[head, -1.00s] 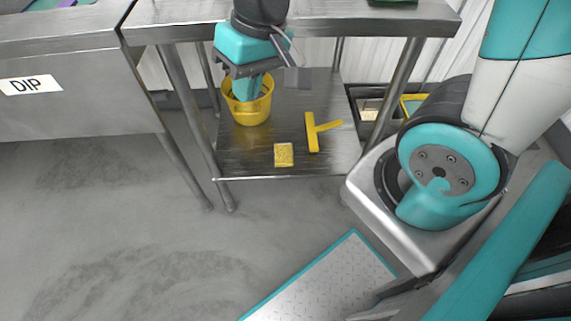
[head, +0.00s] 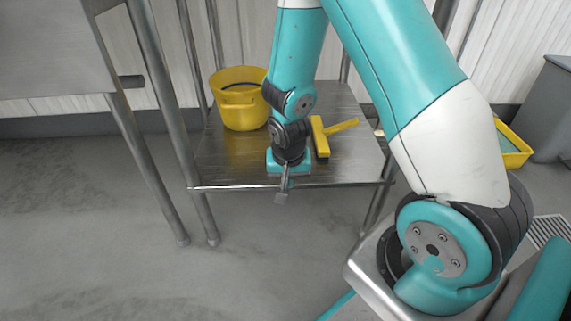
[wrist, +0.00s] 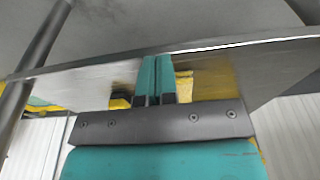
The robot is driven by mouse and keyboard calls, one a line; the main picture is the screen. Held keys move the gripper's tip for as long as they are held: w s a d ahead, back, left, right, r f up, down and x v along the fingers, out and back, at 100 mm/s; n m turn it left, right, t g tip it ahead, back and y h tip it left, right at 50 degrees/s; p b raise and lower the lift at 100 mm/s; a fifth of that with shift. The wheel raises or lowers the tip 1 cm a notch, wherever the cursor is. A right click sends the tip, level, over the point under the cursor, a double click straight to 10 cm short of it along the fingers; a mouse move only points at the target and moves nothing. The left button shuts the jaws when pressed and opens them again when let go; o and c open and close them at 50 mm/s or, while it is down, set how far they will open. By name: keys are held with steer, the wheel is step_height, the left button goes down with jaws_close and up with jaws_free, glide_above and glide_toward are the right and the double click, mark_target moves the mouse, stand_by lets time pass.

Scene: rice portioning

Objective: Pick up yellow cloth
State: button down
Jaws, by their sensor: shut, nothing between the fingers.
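My gripper (head: 288,166) points down at the front part of the lower metal shelf (head: 228,172). In the wrist view its two teal fingers (wrist: 155,80) are closed together with nothing between them. A small yellow piece (wrist: 184,86), which looks like the yellow cloth, shows just right of the fingers in the wrist view, partly covered by my gripper. I cannot tell whether the fingers touch it. In the head view my gripper and wrist hide the cloth.
A yellow bucket (head: 240,112) stands at the back left of the shelf. A yellow squeegee (head: 320,138) lies right of my gripper. Table legs (head: 168,120) flank the shelf. Floor in front is clear.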

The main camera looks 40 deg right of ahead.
steer(key=w+d, duration=0.2)
steer(key=w, duration=0.1)
steer(key=w+d+b, duration=0.1)
steer(key=w+d, duration=0.1)
steer(key=w, duration=0.1)
steer(key=w+d+b, duration=0.1)
steer(key=w+d, duration=0.1)
steer(key=w, duration=0.2)
steer(key=shift+d+f, duration=0.1)
steer(key=shift+d, duration=0.3)
steer(key=shift+s+f+b, duration=0.1)
steer(key=shift+f+b, duration=0.4)
steer(key=shift+b, duration=0.3)
steer(key=shift+f, duration=0.25)
